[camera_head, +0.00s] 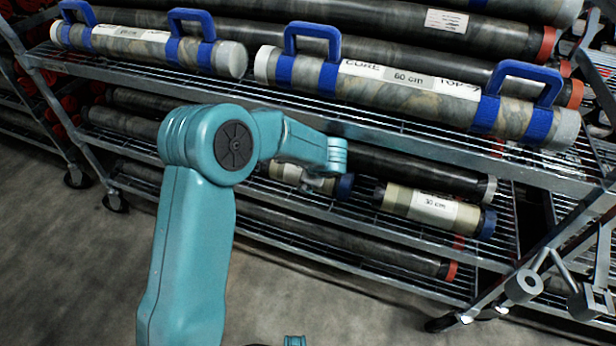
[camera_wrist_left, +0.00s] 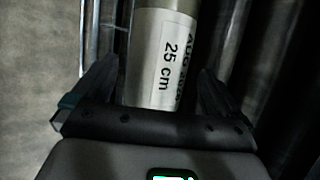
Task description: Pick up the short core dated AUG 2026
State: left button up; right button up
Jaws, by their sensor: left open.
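A short core (camera_head: 287,174) with a white label and a dark blue end cap lies on the middle wire shelf. My left gripper (camera_head: 322,182) is at this core and hides part of it in the camera_head view. In the left wrist view the short core (camera_wrist_left: 147,45) lies between the two dark fingers of my left gripper (camera_wrist_left: 155,88). The fingers are apart, one on each side of it. Its label reads 25 cm, with a date line that starts AUG; the year is hard to read.
Another short core (camera_head: 400,199), labelled 30 cm, lies to the right on the same shelf. Long cores with blue handles, such as the 60 cm one (camera_head: 450,98), lie on the shelf above. Long dark cores lie behind and below. The rack's front rail (camera_head: 400,153) runs above the arm.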

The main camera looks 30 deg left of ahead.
pick_arm(q)
jog(key=x, duration=0.4)
jog(key=shift+d+b, duration=0.2)
jog(key=shift+b, duration=0.1)
jog(key=shift+s+r, duration=0.1)
jog(key=c, duration=1.5)
jog(key=shift+c, duration=1.4)
jog(key=shift+r, duration=0.15)
